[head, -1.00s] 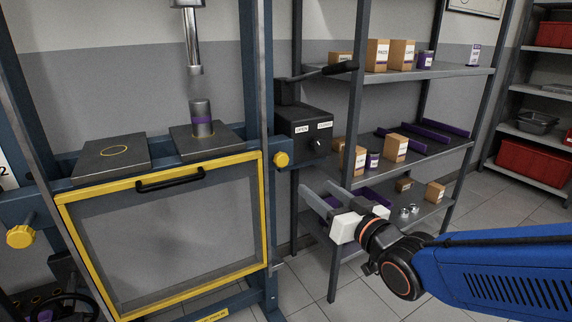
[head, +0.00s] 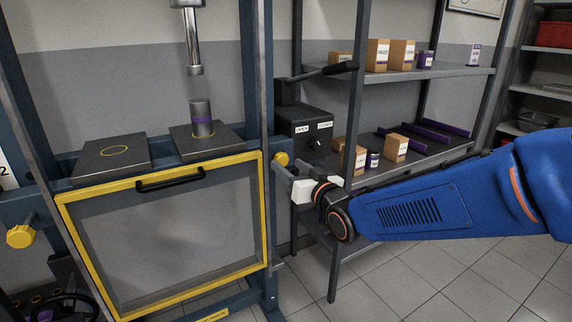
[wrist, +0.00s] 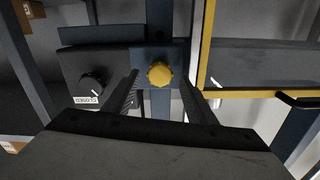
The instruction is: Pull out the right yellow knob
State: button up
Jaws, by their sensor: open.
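The right yellow knob (head: 282,159) sits on the blue right post of the press frame, beside the guard's upper right corner. In the wrist view the knob (wrist: 160,74) is centred between my fingertips, with a gap on both sides. My gripper (head: 277,172) is open and empty, with its fingers pointing at the post. In the head view its fingers partly overlap the area just below the knob. I cannot tell whether the tips reach around it in depth. The left yellow knob (head: 20,236) is at the far left.
The yellow-framed guard (head: 262,215) with a black handle (head: 170,180) is left of the knob. A black control box (head: 305,130) with a lever stands close on the right. A shelf (head: 430,158) with boxes lies behind my arm.

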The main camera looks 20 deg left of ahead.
jog(key=shift+x, duration=1.3)
grip_shut()
jog(key=v, duration=0.6)
jog(key=shift+f, duration=0.1)
grip_release()
